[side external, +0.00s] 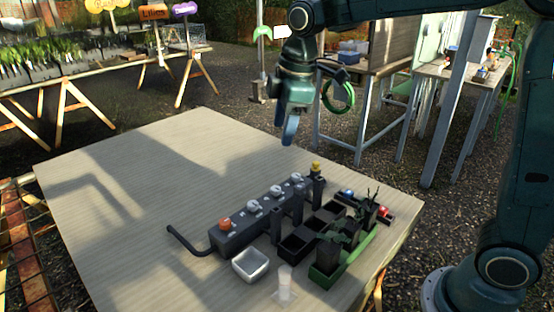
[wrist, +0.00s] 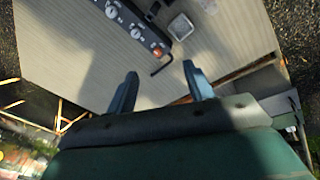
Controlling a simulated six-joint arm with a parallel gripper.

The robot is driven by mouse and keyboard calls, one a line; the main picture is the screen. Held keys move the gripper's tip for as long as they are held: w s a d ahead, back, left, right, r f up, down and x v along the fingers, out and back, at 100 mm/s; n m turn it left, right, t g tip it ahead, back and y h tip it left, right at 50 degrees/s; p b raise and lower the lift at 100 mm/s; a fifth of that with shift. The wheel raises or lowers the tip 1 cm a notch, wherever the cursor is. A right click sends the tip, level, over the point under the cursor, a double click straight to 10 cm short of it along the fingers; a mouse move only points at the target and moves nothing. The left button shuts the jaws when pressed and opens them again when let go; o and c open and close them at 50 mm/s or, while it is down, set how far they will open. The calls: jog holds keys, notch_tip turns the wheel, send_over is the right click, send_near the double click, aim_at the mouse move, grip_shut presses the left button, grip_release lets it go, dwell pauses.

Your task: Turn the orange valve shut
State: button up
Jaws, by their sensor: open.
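The orange valve (side external: 225,224) is a small knob on top of a dark manifold block (side external: 240,232), at the end nearest the bent black pipe (side external: 186,243). The orange valve also shows in the wrist view (wrist: 158,51), ahead of the fingers. Several white-grey knobs (side external: 253,206) stand in line with it on the block. My gripper (side external: 288,130) hangs high above the far part of the table, well apart from the valve. In the wrist view my gripper's two blue fingers (wrist: 160,80) are spread apart with nothing between them.
A white square dish (side external: 251,264), a clear small cup (side external: 285,285) and dark pots in a green tray (side external: 345,262) stand close beside the block. A yellow-topped post (side external: 316,170) rises at its far end. The table's left side (side external: 120,210) is clear.

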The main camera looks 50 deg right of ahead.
jog(key=w+a+f+n+g, duration=0.1)
jog(key=w+a+f+n, duration=0.25)
jog(key=w+f, duration=0.4)
jog(key=n+g, duration=0.1)
jog(key=n, duration=0.4)
send_over(225, 221)
notch_tip(225, 221, down, 9)
jog(key=shift+f, duration=0.1)
notch_tip(225, 221, down, 14)
jog(key=shift+r, duration=0.1)
jog(key=shift+c, duration=0.2)
jog(key=c, duration=0.9)
